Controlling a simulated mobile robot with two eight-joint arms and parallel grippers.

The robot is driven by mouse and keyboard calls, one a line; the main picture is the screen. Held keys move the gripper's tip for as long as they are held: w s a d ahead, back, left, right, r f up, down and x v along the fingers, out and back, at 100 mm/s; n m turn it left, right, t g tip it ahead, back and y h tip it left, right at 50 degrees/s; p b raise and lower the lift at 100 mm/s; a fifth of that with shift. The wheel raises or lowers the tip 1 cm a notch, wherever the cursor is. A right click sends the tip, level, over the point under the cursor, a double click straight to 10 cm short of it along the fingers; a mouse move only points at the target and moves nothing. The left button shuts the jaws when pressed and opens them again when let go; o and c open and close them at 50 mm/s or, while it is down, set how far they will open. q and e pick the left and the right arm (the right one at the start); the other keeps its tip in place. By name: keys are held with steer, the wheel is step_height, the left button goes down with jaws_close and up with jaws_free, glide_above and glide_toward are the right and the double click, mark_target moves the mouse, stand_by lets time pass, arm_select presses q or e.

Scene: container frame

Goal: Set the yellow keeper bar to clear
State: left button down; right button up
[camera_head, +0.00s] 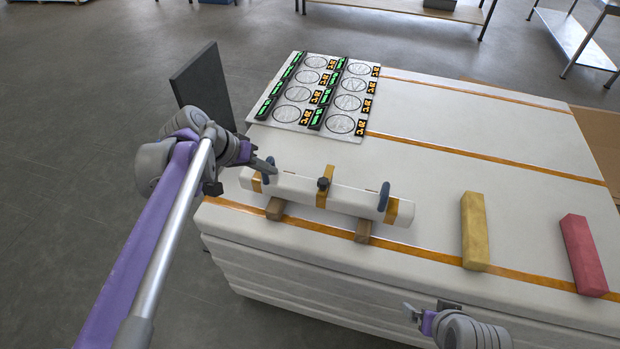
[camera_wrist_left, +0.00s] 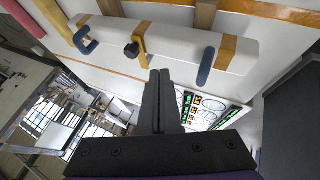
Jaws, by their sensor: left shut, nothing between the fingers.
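A white beam (camera_head: 300,188) lies on a pale padded block. A short yellow bar (camera_head: 322,198) with a black knob (camera_head: 323,184) crosses its middle, running across the beam's width; I take it as the keeper bar. It also shows in the left wrist view (camera_wrist_left: 142,40), with its knob (camera_wrist_left: 131,50). Blue handles (camera_head: 384,196) (camera_wrist_left: 206,66) stand near the beam's ends. My left gripper (camera_head: 271,164) is shut and empty by the beam's left end, apart from the yellow bar; its fingers (camera_wrist_left: 160,74) show closed. My right gripper (camera_head: 411,311) is low in view, its jaw opening unclear.
Wooden supports (camera_head: 275,208) (camera_head: 362,231) show under the beam. A yellow block (camera_head: 474,231) and a red block (camera_head: 583,255) lie to the right. A panel of circles and labels (camera_head: 322,92) lies behind. A dark upright plate (camera_head: 203,87) stands at the far left. The back right surface is clear.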

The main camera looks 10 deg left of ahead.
mark_target(326, 187)
arm_select(q)
steer(key=shift+d, duration=0.15)
steer(key=w+d+f, duration=0.1)
steer(key=d+f, duration=0.1)
steer(key=w+d+f, duration=0.2)
steer(key=d+f, duration=0.1)
steer(key=w+d+f, duration=0.2)
steer(key=d+f, duration=0.1)
steer(key=shift+w, duration=0.1)
stand_by(0.4)
stand_by(0.4)
